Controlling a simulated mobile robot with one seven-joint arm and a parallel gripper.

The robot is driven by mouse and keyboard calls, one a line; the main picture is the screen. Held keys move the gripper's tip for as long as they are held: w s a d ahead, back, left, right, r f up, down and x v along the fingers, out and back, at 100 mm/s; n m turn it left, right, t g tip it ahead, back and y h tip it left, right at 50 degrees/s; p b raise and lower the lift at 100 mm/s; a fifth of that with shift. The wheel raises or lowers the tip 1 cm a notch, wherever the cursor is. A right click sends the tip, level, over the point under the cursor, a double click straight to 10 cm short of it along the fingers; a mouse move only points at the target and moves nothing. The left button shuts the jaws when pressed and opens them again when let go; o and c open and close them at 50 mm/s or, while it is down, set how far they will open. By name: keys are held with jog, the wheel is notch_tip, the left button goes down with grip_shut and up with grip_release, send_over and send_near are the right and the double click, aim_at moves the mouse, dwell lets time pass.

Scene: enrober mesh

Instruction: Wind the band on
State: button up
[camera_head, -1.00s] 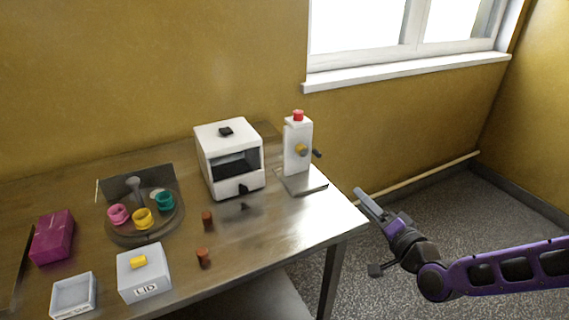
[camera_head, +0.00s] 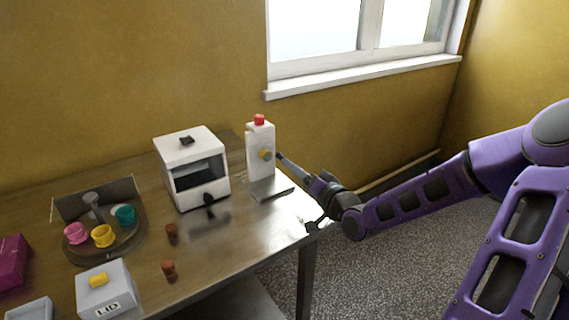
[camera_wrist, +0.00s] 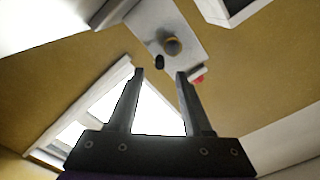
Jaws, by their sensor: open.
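A white upright unit (camera_head: 259,135) with a red cap (camera_head: 259,119) stands at the table's right end on a grey base plate (camera_head: 270,188). A yellowish round hub (camera_head: 265,154) sticks out of its face. In the wrist view the hub (camera_wrist: 172,46) shows with a small black handle (camera_wrist: 159,62) beside it, just ahead of my fingertips. My gripper (camera_wrist: 160,74) is open and empty, pointing at the handle; I cannot tell whether it touches. In the head view my gripper (camera_head: 282,159) is right of the hub and covers the handle.
A white box-shaped machine (camera_head: 180,151) with an open dark front stands left of the unit. Further left are a round stand (camera_head: 105,245) with coloured cups, a box marked LID (camera_head: 105,291) and two brown cylinders (camera_head: 168,268). Floor right of the table is clear.

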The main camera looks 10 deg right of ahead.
aim_at(268, 158)
jog(key=x, duration=0.5)
jog(key=shift+w, duration=0.1)
grip_shut()
